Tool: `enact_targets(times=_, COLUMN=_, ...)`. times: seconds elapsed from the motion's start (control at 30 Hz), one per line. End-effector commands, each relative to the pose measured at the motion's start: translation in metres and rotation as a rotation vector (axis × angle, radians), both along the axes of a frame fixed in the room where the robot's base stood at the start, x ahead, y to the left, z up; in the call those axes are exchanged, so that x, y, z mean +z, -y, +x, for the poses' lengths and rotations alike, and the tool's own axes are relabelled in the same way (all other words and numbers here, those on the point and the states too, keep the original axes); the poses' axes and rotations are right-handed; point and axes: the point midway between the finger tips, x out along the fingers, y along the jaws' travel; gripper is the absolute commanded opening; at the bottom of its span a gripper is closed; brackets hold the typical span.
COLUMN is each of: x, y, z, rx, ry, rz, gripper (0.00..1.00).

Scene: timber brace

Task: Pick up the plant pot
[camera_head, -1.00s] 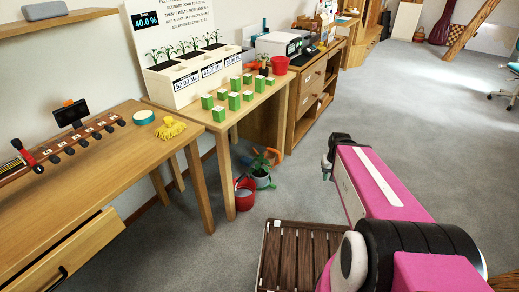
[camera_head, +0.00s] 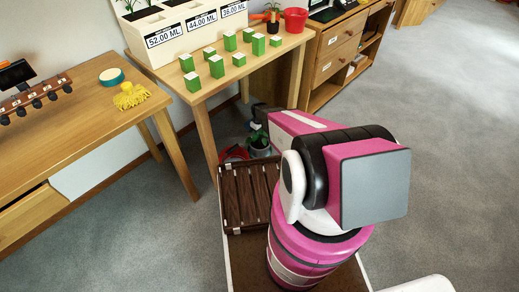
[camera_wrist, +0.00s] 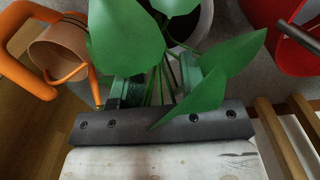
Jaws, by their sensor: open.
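The plant pot (camera_head: 260,151) is a pale pot with a green leafy plant, standing on the floor near the table leg in the head view, partly hidden by my arm. In the wrist view, the pot's white rim and dark soil (camera_wrist: 187,28) show at the top, behind large leaves (camera_wrist: 125,35). My gripper (camera_wrist: 160,86) is open, its green-tipped fingers on either side of the plant's stems. The leaves cover part of the fingers, so whether they touch the pot cannot be told. Nothing is held.
A red bucket (camera_wrist: 292,38) stands close on the right in the wrist view. A brown cup-shaped thing (camera_wrist: 62,55) with orange parts lies on the left. A slatted wooden rack (camera_head: 247,195) is in front of the pot. A table (camera_head: 205,90) with green blocks stands above.

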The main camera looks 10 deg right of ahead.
Motion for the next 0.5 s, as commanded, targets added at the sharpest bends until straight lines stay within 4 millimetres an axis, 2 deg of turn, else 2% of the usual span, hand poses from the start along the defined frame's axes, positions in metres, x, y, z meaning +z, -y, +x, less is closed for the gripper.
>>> enact_targets(times=0.3, x=-0.044, y=0.0, z=0.001, rx=-0.001, ry=-0.001, rz=-0.001, gripper=0.4)
enact_targets(times=0.5, x=-0.055, y=0.001, z=-0.001, rx=-0.002, ry=0.0, rz=0.0, gripper=0.4)
